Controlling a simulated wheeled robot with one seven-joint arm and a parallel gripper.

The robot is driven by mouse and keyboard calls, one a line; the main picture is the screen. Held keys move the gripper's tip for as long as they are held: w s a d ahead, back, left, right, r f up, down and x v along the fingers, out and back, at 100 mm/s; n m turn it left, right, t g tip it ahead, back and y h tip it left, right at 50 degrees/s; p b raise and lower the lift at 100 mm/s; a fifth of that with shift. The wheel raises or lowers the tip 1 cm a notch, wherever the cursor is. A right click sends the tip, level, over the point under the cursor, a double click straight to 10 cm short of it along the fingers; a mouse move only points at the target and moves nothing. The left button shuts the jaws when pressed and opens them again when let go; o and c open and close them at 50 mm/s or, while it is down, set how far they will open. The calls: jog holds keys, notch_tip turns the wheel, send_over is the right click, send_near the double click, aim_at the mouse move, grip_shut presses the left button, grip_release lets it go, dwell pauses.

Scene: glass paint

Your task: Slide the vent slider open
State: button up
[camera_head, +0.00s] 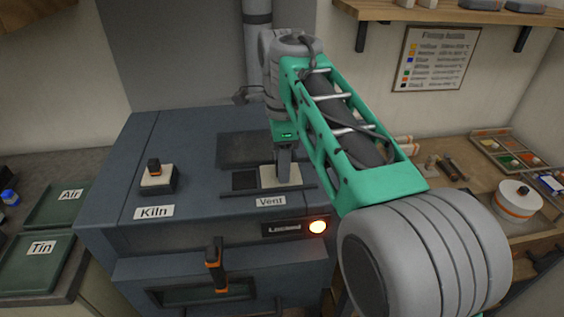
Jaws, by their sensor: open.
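The vent slider is a cream plate (268,183) on top of the kiln, behind the "Vent" label (271,201). A dark square (244,180) shows just left of the plate, and a dark rail (240,194) runs along their front. My gripper (284,180) points down at the plate, with its fingertips at or just above it. The fingers are seen edge-on, and they hide part of the plate and any knob on it. I cannot tell whether they touch it.
The kiln (120,190) has a switch (155,172) at left and a front handle (215,265). Green trays (38,262) lie at left. A white round container (516,203) and a paint tray (507,150) are at right.

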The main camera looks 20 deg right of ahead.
notch_tip(320, 180, up, 8)
jog(key=shift+f, duration=0.1)
dwell(0.4)
